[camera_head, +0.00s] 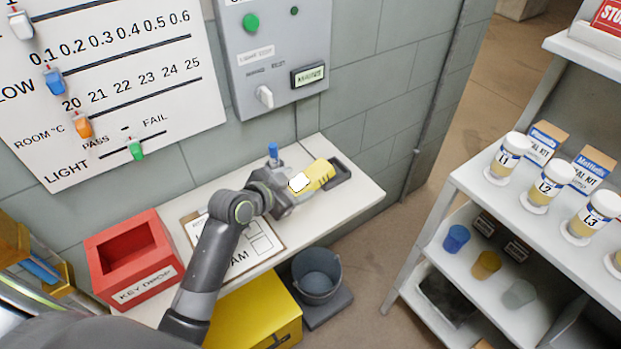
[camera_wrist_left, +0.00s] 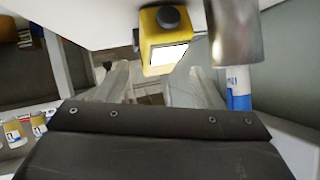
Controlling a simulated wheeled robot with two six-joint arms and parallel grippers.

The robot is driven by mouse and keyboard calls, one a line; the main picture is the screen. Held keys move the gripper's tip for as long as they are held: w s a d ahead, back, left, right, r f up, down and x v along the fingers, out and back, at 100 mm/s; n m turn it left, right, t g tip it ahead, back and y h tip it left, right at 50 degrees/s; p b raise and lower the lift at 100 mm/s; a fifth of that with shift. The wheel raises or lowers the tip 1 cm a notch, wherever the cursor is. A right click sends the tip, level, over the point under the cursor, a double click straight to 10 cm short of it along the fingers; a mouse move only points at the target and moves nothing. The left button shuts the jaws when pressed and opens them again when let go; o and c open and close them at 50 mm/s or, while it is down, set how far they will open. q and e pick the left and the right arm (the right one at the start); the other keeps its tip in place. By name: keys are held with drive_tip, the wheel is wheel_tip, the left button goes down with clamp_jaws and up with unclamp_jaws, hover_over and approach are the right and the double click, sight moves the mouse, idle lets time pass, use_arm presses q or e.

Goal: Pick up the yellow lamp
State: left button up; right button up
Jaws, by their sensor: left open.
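The yellow lamp (camera_head: 322,172) with a white lit face lies at the right part of the white wall shelf, beside a black tray. In the left wrist view the lamp (camera_wrist_left: 157,22) shows its bright face and a dark round knob, at the top middle. My left gripper (camera_head: 287,196) is open just to the left of the lamp in the head view. In the left wrist view its two pale fingers (camera_wrist_left: 160,80) stand apart, with the lamp above the gap between them. I cannot tell whether they touch it. My right gripper is not in view.
The shelf (camera_head: 352,205) also holds a clipboard (camera_head: 262,243), a red key drop box (camera_head: 135,262) and an upright blue-topped item (camera_head: 273,152), close behind my gripper. A grey panel (camera_head: 275,60) hangs above. A bucket (camera_head: 317,275) stands below; a rack with jars (camera_head: 550,180) is at the right.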

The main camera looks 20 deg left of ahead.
sight(306, 180)
use_arm(q)
drive_tip(key=shift+x, duration=2.15)
drive_tip(key=shift+a+f, duration=0.1)
drive_tip(key=shift+c, duration=0.3)
drive_tip(key=c, duration=1)
